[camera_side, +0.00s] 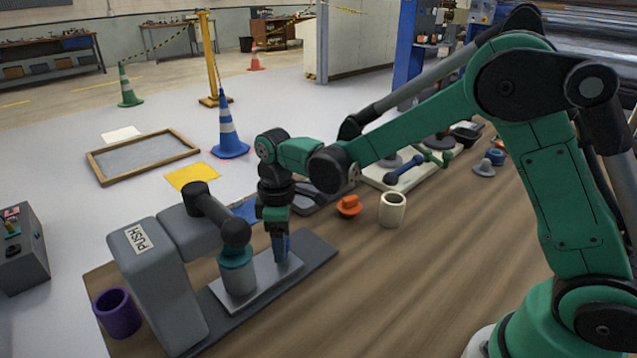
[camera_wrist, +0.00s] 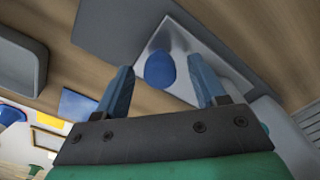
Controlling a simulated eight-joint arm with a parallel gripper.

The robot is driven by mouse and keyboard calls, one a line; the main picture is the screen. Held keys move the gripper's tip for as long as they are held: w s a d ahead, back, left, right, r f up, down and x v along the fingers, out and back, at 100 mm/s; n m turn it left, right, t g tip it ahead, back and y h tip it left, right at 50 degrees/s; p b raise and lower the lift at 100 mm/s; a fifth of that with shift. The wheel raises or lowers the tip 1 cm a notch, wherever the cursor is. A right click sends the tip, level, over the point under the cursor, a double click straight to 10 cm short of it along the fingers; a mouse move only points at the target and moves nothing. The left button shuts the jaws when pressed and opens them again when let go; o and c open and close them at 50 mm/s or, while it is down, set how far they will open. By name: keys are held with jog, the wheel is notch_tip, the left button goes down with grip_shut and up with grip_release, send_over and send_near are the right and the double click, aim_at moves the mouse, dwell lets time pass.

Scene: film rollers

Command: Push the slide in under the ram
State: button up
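The grey press (camera_side: 150,270) labelled PUSH stands at the left of the bench. Its dark arm ends in the ram (camera_side: 236,234), above a teal band and a grey cylinder (camera_side: 238,280). The slide (camera_side: 262,287) is a pale metal plate on a dark base strip; it also shows in the wrist view (camera_wrist: 190,38). A blue rounded knob (camera_wrist: 160,70) is on the plate. My gripper (camera_side: 281,250) points down at the plate's right part. In the wrist view its blue-grey fingers (camera_wrist: 163,78) are apart, on either side of the knob. Contact cannot be told.
A purple cup (camera_side: 117,313) stands left of the press. An orange piece (camera_side: 348,206) and a cream cup (camera_side: 392,209) stand behind and right of my gripper. A pale tray (camera_side: 395,180) with a blue dumbbell-shaped piece lies farther back. The front right bench is clear.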

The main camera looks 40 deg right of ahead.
grip_shut()
dwell(1.2)
